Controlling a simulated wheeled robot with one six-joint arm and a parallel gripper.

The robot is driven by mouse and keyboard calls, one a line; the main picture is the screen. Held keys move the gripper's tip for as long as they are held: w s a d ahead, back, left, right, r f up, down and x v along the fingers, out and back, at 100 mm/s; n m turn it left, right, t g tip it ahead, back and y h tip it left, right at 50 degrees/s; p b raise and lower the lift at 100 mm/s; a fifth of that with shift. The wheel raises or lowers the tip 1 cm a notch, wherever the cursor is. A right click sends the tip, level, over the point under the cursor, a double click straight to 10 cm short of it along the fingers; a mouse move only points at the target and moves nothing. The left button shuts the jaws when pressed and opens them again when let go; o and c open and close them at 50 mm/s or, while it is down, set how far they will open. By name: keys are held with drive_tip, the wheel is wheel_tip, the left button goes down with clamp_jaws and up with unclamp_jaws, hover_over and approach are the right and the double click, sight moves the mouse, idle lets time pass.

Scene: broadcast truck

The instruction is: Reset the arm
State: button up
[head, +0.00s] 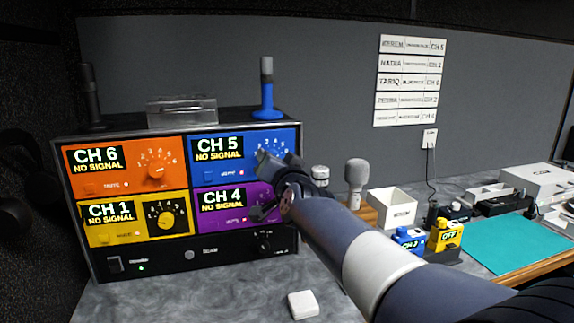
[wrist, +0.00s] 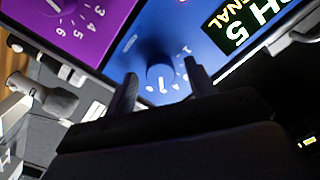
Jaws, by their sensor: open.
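My arm reaches from the lower right to the rack in the head view. My gripper (head: 272,165) is in front of the blue CH 5 panel (head: 222,147) and hides its knob there. In the wrist view my gripper (wrist: 161,78) is open, its two fingers on either side of the blue knob (wrist: 161,72). I cannot tell whether the fingers touch the knob. The CH 5 display (head: 218,148) reads NO SIGNAL. The purple CH 4 panel (head: 222,202) lies just below, partly hidden by my gripper.
The orange CH 6 panel (head: 120,168) and yellow CH 1 panel (head: 130,218) fill the rack's left side. A blue antenna (head: 267,95) stands on top. A microphone (head: 356,175), white box (head: 392,208) and blue and yellow packs (head: 446,235) stand to the right. A white block (head: 303,304) lies in front.

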drive_tip(key=v, duration=1)
drive_tip(key=w+a+n+p, duration=0.2)
drive_tip(key=w+n+p, duration=0.7)
drive_tip(key=n+p, duration=0.7)
drive_tip(key=shift+w+a+n, duration=0.35)
drive_tip(key=shift+n, duration=0.35)
drive_tip(key=shift+r+p, duration=0.1)
drive_tip(key=shift+p, duration=0.2)
drive_tip(key=shift+s, duration=0.1)
